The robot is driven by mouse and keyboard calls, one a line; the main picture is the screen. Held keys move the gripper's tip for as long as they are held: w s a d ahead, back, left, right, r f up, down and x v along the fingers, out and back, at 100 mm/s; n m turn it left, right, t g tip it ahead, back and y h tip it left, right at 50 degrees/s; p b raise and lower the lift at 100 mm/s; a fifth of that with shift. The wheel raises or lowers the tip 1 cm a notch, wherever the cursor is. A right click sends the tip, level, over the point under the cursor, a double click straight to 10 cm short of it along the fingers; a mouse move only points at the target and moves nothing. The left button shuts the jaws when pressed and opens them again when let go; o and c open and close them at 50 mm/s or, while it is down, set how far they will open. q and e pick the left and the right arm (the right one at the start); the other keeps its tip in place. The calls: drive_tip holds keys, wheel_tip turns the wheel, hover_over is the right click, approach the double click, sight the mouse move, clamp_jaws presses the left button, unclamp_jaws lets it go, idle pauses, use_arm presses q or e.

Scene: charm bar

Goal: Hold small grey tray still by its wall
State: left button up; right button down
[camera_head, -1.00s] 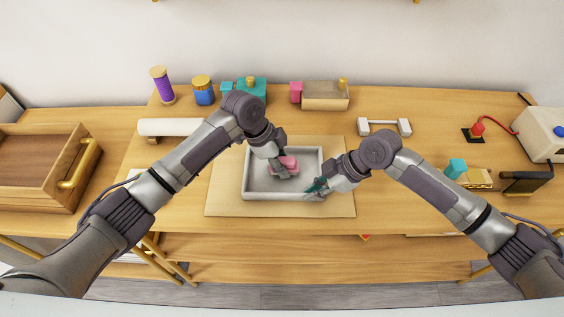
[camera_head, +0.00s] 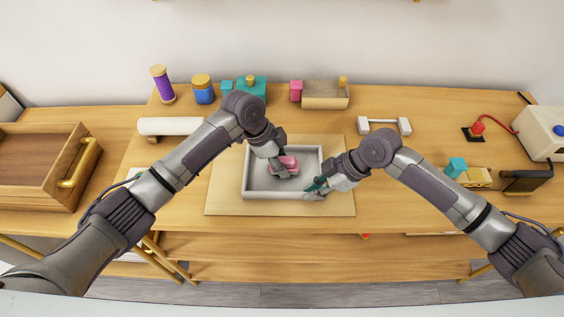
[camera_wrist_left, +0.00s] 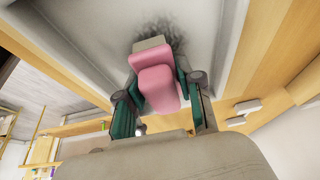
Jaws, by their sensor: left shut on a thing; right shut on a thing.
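The small grey tray (camera_head: 247,182) lies on a pale board in the middle of the table. My right gripper (camera_head: 316,188) is shut on the tray's wall near its front right corner. My left gripper (camera_head: 282,168) is inside the tray, shut on a pink block (camera_head: 290,162) with a greyish pad under it. In the left wrist view the pink block (camera_wrist_left: 158,88) sits between the teal fingers, and its pad is over or beside a dark smudge (camera_wrist_left: 160,35) on the tray floor. The fingertips on the wall are partly hidden in the head view.
The pale board (camera_head: 225,195) has bare margins around the tray. A white roll (camera_head: 168,127) lies at the left, near a wooden drawer box (camera_head: 35,165). Spools, teal boxes and a wooden bin (camera_head: 325,103) line the back. A white handle-shaped piece (camera_head: 384,127) stands behind my right arm.

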use_arm(q)
drive_tip(key=shift+f, duration=0.45)
idle(0.3)
drive_tip(key=shift+a, duration=0.5)
drive_tip(key=shift+a, duration=0.15)
drive_tip(key=shift+a, duration=0.4)
drive_tip(key=shift+a+f, duration=0.1)
drive_tip(key=shift+a, duration=0.05)
drive_tip(key=shift+a, duration=0.45)
drive_tip(key=shift+d, duration=0.15)
